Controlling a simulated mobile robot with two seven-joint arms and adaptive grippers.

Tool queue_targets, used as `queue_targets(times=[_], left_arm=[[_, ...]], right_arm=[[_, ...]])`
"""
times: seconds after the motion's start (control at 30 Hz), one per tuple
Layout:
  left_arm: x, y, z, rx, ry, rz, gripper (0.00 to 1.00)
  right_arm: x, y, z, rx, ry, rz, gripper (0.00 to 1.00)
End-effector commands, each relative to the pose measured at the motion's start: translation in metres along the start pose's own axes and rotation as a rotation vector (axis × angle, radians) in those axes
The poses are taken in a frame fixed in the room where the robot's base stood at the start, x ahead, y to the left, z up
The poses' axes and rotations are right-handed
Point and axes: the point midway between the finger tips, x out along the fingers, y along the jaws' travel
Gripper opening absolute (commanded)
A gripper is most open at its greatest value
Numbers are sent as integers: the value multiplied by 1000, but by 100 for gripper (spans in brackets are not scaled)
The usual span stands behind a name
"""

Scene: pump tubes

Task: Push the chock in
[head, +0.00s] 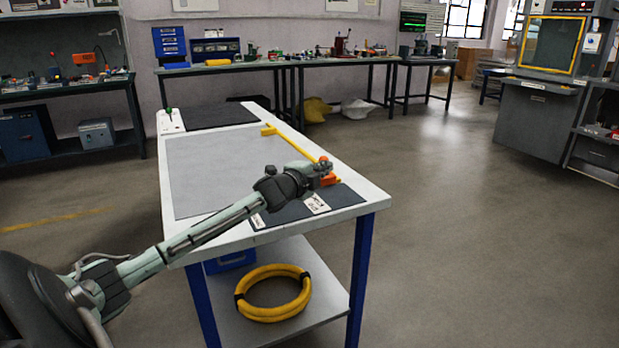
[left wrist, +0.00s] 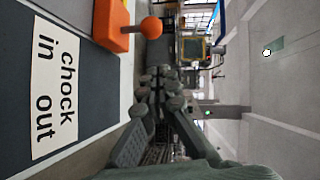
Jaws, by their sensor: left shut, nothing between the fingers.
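The orange chock (left wrist: 113,25) sits at the top left of the left wrist view, with a round orange knob (left wrist: 151,27) on a stem at its side. In the head view the orange part (head: 330,179) shows at the right edge of the table, partly behind my gripper. My left gripper (head: 322,168) is shut and empty, close to the orange part. In the left wrist view its fingers (left wrist: 157,92) are together, apart from the knob in the picture. I cannot tell whether it touches the chock in the head view. My right gripper is not in view.
A label reading "chock in out" (left wrist: 53,88) lies on the dark mat (head: 345,196) beside the chock. A yellow bar (head: 290,143) runs along the white table's (head: 240,236) right side. A yellow hose coil (head: 272,314) lies on the lower shelf. The floor to the right is clear.

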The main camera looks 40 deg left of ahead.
Motion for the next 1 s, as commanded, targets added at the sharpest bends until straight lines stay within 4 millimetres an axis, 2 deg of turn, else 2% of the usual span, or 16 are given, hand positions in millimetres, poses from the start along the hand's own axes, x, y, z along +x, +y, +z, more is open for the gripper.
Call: queue_targets(times=[0.03,0.2,0.5,0.7,1.0], left_arm=[[-13,5,0,7,3,3,0],[-45,5,0,6,3,4,0],[-84,3,0,4,2,2,0],[-92,2,0,3,1,1,0],[-93,1,0,3,1,0,0]], right_arm=[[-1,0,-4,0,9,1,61],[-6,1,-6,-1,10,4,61],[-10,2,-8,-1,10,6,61],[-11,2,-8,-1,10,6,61],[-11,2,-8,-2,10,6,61]])
